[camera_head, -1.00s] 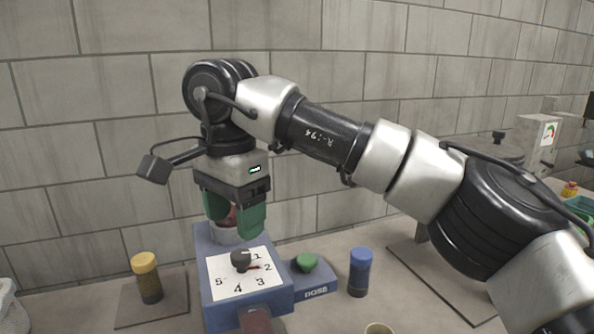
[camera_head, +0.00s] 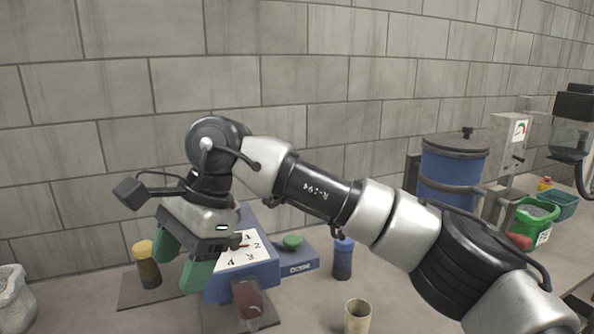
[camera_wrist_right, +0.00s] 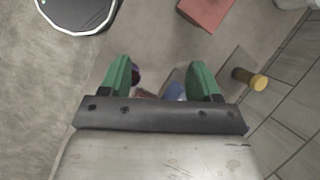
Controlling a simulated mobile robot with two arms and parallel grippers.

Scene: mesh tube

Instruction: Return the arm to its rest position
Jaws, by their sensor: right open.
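My right arm comes in from the right in the head view. My right gripper (camera_head: 181,262), with green fingers, is open, tilted, and in front of the left part of a blue dosing machine (camera_head: 262,272). In the right wrist view the two green fingers stand apart with nothing held between them (camera_wrist_right: 160,80). The gripper hides part of the machine's numbered dial face (camera_head: 240,255). My left gripper is not in view.
A yellow-capped jar (camera_head: 149,272) stands close left of the gripper. A blue drum (camera_head: 452,168) and green bin (camera_head: 527,227) stand at right.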

